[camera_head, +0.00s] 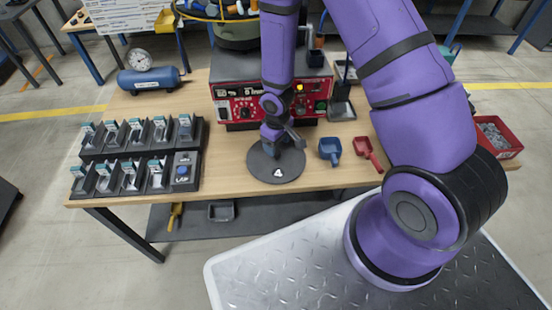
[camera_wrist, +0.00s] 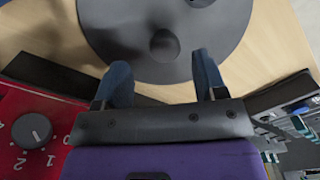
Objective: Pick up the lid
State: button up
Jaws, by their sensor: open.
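The lid (camera_head: 262,172) is a dark grey round disc lying flat on the wooden table, with a small pale mark near its front. In the wrist view the lid (camera_wrist: 120,30) fills the upper middle, and its round knob (camera_wrist: 164,45) stands between and slightly beyond my two fingers. My gripper (camera_wrist: 160,60) is open, with one blue-grey finger on each side of the knob's line and nothing held. In the head view my gripper (camera_head: 283,135) is over the rear part of the lid and hides the knob. I cannot tell whether the fingers touch the lid.
A red control box (camera_head: 240,110) stands close behind the lid. Blue (camera_head: 330,150) and red scoops (camera_head: 367,152) lie to its right. A black rack of small bins (camera_head: 130,172) is to the left. A red bin (camera_head: 498,138) stands at far right. Table between rack and lid is clear.

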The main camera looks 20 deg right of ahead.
jog(key=f, duration=0.3)
jog(key=shift+s+a+f, duration=0.2)
jog(key=shift+a, duration=0.05)
jog(key=shift+f, duration=0.5)
jog(key=c, duration=1.2)
jog(key=shift+r, duration=0.15)
